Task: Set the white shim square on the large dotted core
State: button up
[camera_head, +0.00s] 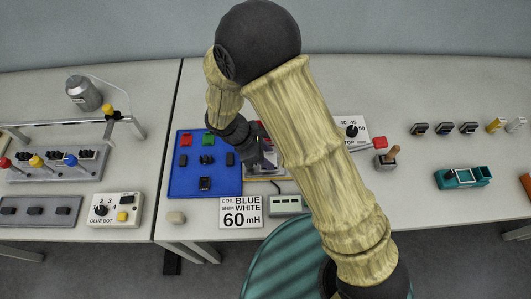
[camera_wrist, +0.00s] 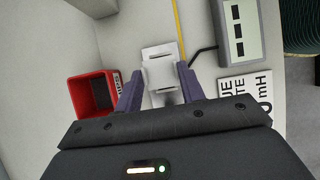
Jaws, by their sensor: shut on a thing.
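In the wrist view my gripper (camera_wrist: 160,85) is shut on a small white piece, the white shim (camera_wrist: 162,72), with one dark finger at each side of it. Another pale piece shows just past the shim; I cannot tell whether they touch. In the head view my gripper (camera_head: 268,160) is low over the table, right beside the blue mat (camera_head: 177,185), and the shim is too small to make out there. Several dark parts sit on the mat. I cannot see dots on any of them, so the large dotted core is not identifiable.
A red open box (camera_wrist: 94,98) is left of my gripper in the wrist view. A card reading BLUE, WHITE, 60 mH (camera_head: 241,212) and a grey-green meter (camera_head: 285,205) lie in front. A teal holder (camera_head: 462,177) is far right. My arm hides the middle of the table.

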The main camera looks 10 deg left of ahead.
jog(key=shift+f, duration=0.3)
jog(key=o, duration=1)
jog(key=b+v, duration=0.1)
jog(key=v, duration=1.6)
jog(key=shift+r, duration=0.2)
jog(key=shift+a, duration=0.1)
